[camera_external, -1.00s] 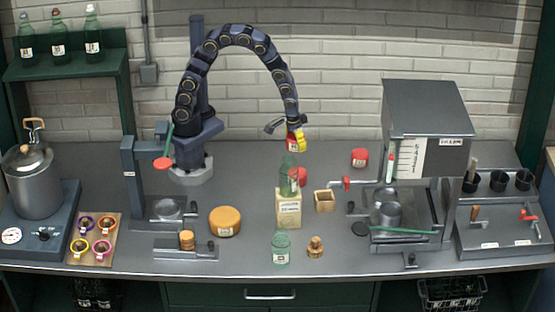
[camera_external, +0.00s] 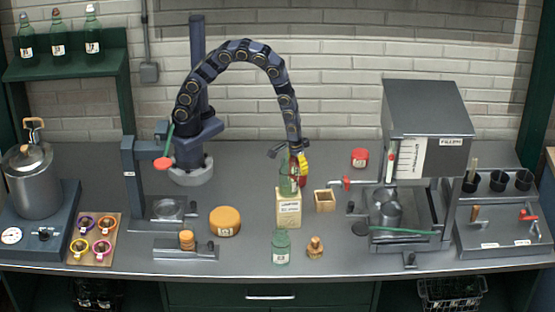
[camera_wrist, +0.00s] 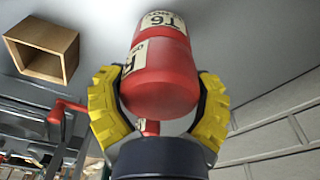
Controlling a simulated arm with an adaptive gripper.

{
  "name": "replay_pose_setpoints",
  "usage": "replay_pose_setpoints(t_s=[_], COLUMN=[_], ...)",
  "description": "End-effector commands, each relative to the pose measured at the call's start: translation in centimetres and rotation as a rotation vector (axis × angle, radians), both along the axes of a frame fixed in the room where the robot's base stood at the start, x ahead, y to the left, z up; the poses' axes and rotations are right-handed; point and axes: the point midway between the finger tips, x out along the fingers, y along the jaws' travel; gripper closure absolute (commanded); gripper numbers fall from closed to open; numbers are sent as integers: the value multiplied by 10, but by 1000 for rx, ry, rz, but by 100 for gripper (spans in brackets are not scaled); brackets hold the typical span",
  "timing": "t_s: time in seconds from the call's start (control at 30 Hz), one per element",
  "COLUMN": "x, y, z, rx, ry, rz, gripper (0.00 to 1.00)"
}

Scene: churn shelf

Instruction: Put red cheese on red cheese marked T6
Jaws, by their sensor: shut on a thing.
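My gripper (camera_wrist: 158,108) has its yellow fingers shut around a red cheese (camera_wrist: 158,88) with a white label. A second red cheese marked T6 (camera_wrist: 160,22) appears directly against the held cheese's far end in the wrist view. The two look roughly in line; whether they touch is hard to tell. In the external view my gripper (camera_external: 301,162) is low over the bench behind the green bottle, which partly hides both cheeses.
The green bottle (camera_external: 288,178) stands on a cream block (camera_external: 288,210) in front of my gripper. An open wooden box (camera_external: 324,201) is to the right. Another red cheese (camera_external: 360,157) sits farther right. An orange cheese wheel (camera_external: 225,221) is at left.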

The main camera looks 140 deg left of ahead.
Motion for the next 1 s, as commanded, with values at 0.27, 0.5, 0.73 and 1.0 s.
replay_pose_setpoints(t_s=[0.27,0.5,0.73,1.0], x=[0,0,0,-2], y=[0,0,-2,-8], z=[-2,-1,25,78], rx=[0,0,3,4], ry=[0,0,-5,-6], rz=[0,0,0,0], gripper=[0,0,0,0])
